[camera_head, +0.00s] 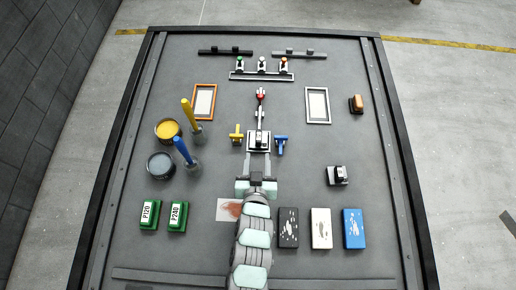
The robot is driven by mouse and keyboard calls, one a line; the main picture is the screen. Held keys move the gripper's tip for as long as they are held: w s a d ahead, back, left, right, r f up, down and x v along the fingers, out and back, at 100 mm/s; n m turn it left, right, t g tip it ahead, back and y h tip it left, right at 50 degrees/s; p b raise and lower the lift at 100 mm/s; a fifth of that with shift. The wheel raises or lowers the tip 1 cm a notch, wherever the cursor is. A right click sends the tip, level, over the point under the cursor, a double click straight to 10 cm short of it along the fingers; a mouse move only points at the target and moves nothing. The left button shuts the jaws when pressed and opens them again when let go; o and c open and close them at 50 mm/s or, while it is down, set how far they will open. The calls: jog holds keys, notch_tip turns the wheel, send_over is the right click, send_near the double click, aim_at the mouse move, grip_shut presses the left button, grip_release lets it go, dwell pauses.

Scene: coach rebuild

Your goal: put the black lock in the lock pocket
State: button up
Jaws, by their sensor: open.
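A small dark block with a pale top (337,175), right of centre, may be the black lock. Contact and height are unclear. My arm hides part of the table below it.
A yellow T-shaped piece (237,135) and a blue one (281,145) flank the fixture. A red-tipped lever (261,97) is behind it. Black (288,228), white (321,228) and blue (354,228) blocks stand right of my arm. Paint tins (160,165) and brushes are left.

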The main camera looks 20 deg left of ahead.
jog(key=shift+v, duration=1)
dwell(0.5)
